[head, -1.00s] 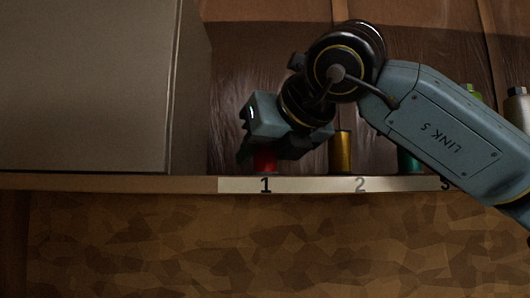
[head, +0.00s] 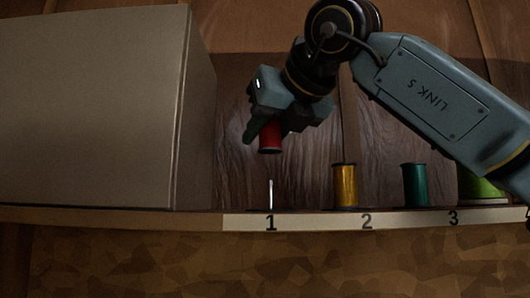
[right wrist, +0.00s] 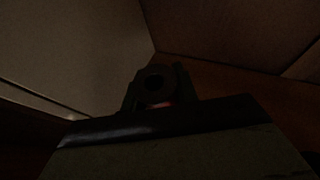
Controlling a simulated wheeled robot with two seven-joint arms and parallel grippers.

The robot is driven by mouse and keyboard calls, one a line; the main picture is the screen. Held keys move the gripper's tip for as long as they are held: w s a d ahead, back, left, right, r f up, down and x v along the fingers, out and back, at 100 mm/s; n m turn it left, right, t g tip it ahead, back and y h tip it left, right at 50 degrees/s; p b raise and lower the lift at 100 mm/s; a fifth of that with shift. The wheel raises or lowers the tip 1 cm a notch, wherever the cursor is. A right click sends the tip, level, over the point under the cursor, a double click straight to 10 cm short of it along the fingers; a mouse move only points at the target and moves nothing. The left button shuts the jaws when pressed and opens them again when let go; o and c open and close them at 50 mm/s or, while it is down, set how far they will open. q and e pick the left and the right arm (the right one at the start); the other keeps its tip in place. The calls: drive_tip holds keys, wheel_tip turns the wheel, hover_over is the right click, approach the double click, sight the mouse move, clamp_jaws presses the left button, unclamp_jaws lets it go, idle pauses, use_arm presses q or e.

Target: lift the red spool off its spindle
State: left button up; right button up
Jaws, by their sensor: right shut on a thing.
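The red spool (head: 270,137) hangs upright in my right gripper (head: 266,128), which is shut on it. Its lower part shows below the fingers; its upper part is hidden by them. The spool is clear above its spindle (head: 271,193), a thin bare metal pin standing on the shelf by the number 1. In the dark right wrist view, a little red of the spool (right wrist: 160,105) shows between the fingers. My left gripper is not in view.
A large grey box (head: 90,110) stands on the shelf close left of the spindle. A yellow spool (head: 344,186), a green spool (head: 414,185) and a wider light green spool (head: 482,186) stand to the right along the numbered shelf edge (head: 310,222). A wooden wall is behind.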

drive_tip(key=shift+r, duration=0.85)
wheel_tip(320, 180, up, 4)
drive_tip(key=p, duration=0.4)
drive_tip(key=shift+r, duration=0.1)
